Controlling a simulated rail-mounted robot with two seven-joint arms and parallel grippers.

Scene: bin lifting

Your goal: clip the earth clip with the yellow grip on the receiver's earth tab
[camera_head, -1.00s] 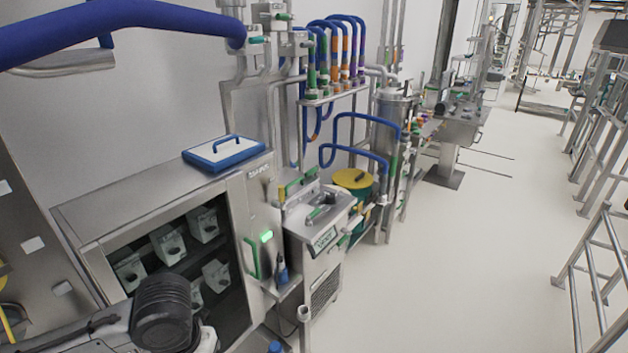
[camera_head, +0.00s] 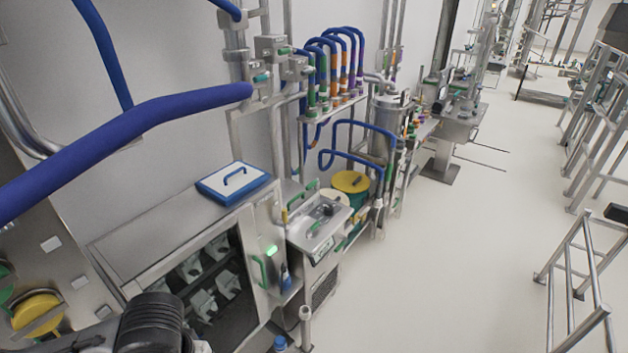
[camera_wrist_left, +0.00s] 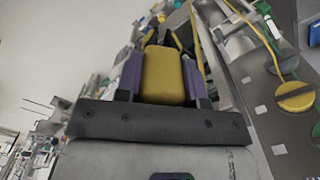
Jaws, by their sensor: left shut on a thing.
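The earth clip with the yellow grip (camera_wrist_left: 163,76) shows in the left wrist view, held between the two fingers of my left gripper (camera_wrist_left: 163,80). The gripper is shut on the grip, and the clip's dark jaws point away from the wrist. A yellow cable runs near the clip. In the head view my left arm (camera_head: 155,325) comes in at the lower left; its gripper and the clip are out of that view. I cannot make out the receiver's earth tab in either view. My right gripper is not in view.
A steel cabinet (camera_head: 120,240) with a glass front stands close by, a blue-rimmed tray (camera_head: 234,184) on its top. A thick blue hose (camera_head: 120,145) crosses the upper left. A yellow disc (camera_head: 36,312) sits on the panel at left.

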